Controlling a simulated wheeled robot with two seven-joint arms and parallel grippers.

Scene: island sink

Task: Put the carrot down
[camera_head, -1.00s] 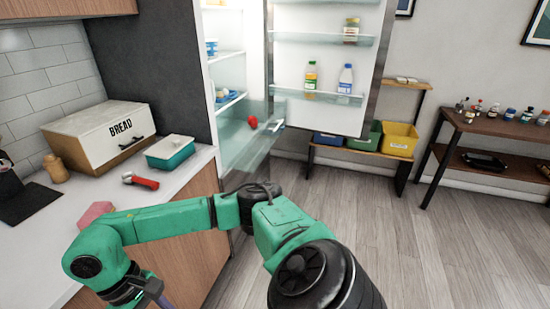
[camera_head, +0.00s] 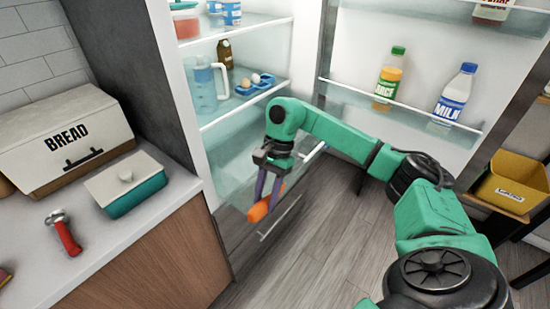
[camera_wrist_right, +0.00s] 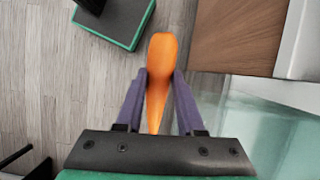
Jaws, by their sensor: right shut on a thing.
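The carrot (camera_head: 259,211) is orange and hangs between the purple fingers of my right gripper (camera_head: 268,195). It is in front of the open fridge, by the glass drawer (camera_head: 232,222) at the bottom. The right wrist view also shows the carrot (camera_wrist_right: 159,58), its thick end pointing away from the palm, with the fingers of my right gripper (camera_wrist_right: 158,85) shut on its sides. In that view the drawer glass (camera_wrist_right: 225,110) lies below right of the carrot. My arm hides part of the drawer and its contents. My left gripper is not in view.
Fridge shelves hold a pitcher (camera_head: 206,88), an egg holder (camera_head: 254,84) and other items. The open fridge door holds a juice bottle (camera_head: 390,75) and a milk bottle (camera_head: 456,95). The counter at left holds a bread box (camera_head: 65,140), a teal container (camera_head: 126,184) and a red-handled tool (camera_head: 66,236).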

